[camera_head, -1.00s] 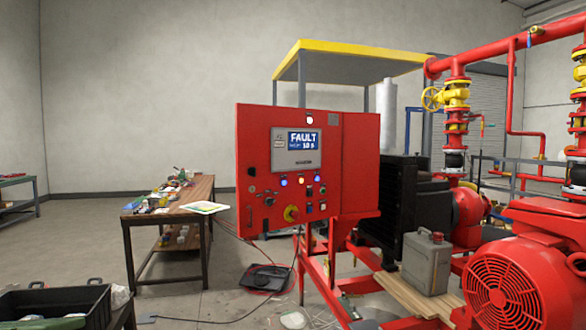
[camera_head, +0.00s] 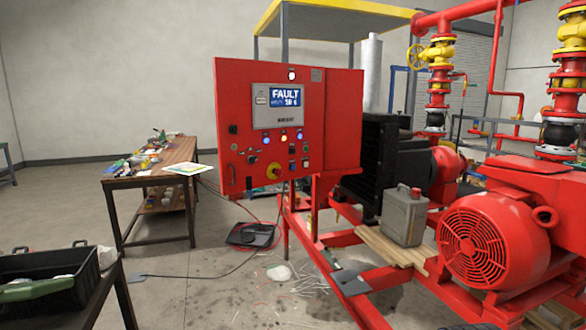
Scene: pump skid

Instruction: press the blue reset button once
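The red control panel (camera_head: 232,120) stands in the middle of the head view, mounted on the pump skid. Its screen (camera_head: 286,97) reads FAULT, with a smaller line below that is hard to read. Under the screen are several lit lamps or buttons; a blue-lit one (camera_head: 267,140) is at the left of the row. A second small blue-looking spot shows at the right end of the row, and I cannot tell which is the reset button. A yellow-based knob with a red centre (camera_head: 274,172) sits lower down. Neither of my grippers shows.
A wooden workbench (camera_head: 181,149) with clutter stands left of the panel. A black crate (camera_head: 85,284) on a table is at the near left. A grey jerrycan (camera_head: 404,218) sits on planks by the red motor (camera_head: 473,248). Cables lie on the floor before the panel.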

